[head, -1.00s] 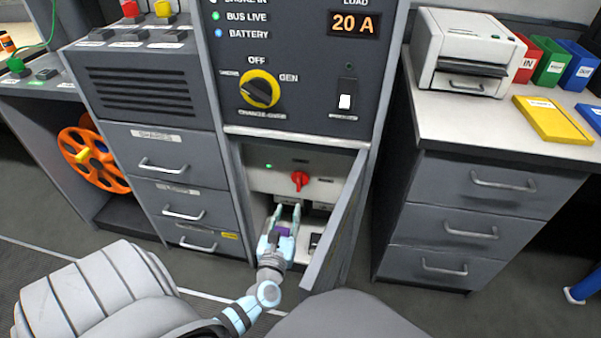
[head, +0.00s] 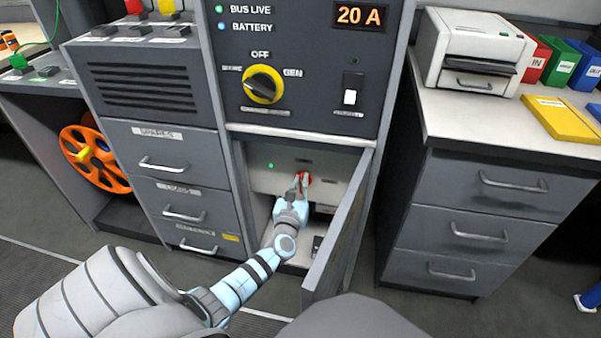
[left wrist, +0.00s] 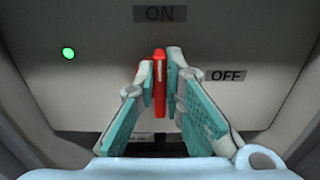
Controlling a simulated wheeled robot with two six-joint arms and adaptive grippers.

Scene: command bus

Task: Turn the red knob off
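The red knob (head: 305,178) is on a pale panel inside the open lower compartment, partly hidden by my left gripper (head: 299,184). In the left wrist view the red knob (left wrist: 159,82) stands upright, its handle pointing to the ON label (left wrist: 160,14). The OFF label (left wrist: 225,76) is to its right. My left gripper (left wrist: 159,78) has a fingertip close against each side of the knob and looks shut on it. My right gripper is not in view.
A green light (left wrist: 68,53) glows left of the knob. The compartment door (head: 338,235) hangs open on the right, close to my left arm. A yellow and black rotary switch (head: 263,85) is above. Grey drawers (head: 168,158) stand to the left.

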